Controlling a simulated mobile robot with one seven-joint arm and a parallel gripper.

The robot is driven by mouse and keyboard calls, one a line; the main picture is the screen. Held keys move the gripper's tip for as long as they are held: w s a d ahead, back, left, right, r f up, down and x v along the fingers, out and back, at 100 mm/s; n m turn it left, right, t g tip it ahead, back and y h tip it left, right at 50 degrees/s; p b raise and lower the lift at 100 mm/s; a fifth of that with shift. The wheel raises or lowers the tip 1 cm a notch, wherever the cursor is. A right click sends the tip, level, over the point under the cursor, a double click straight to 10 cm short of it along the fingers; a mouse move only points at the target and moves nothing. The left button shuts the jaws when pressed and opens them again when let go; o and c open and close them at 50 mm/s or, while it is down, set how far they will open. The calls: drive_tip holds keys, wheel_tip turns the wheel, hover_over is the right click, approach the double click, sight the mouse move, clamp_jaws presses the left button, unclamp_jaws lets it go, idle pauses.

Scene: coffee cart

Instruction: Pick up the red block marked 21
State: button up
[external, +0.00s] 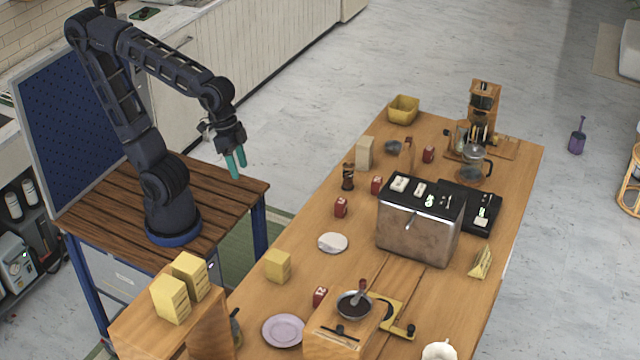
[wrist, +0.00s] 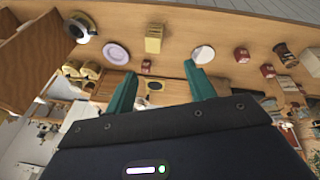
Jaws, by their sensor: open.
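Several small red blocks with pale marks stand on the wooden cart top. One red block (external: 320,296) is near the front, one (external: 340,207) near the left edge, one (external: 376,185) by the silver machine and one (external: 428,154) farther back. The marks are too small to read, so I cannot tell which is 21. The wrist view shows red blocks at its middle (wrist: 146,66) and right (wrist: 242,55), with another farther right (wrist: 268,70). My gripper (external: 236,163), with green fingers, is open and empty, in the air left of the cart, apart from every block. Its fingers also show in the wrist view (wrist: 160,75).
A silver toaster-like machine (external: 415,236) stands mid-cart with a black scale (external: 482,212) behind it. A yellow block (external: 278,265), white disc (external: 332,242), lilac plate (external: 283,331) and dark grinder (external: 348,177) stand near the red blocks. Yellow bags (external: 171,299) stand front left.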

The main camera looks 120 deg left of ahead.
drive_tip(key=w+d+f+n+g+h, duration=0.1)
drive_tip(key=w+f+n, duration=0.25)
drive_tip(key=w, duration=0.45)
drive_tip(key=w+d+f+n+g+h, duration=0.1)
drive_tip(key=w+d+f+n, duration=0.2)
drive_tip(key=w, duration=0.5)
drive_tip(key=n+g+h, duration=0.1)
drive_tip(key=n+h, duration=0.1)
drive_tip(key=n, duration=0.7)
approach(321, 291)
drive_tip(key=d+f, duration=0.1)
drive_tip(key=shift+m+y, duration=0.25)
drive_tip(key=shift+y, duration=0.05)
drive_tip(key=x, duration=1)
drive_tip(key=shift+d+f, duration=0.25)
drive_tip(key=shift+f, duration=0.1)
drive_tip(key=shift+c, duration=0.2)
drive_tip(key=c, duration=1)
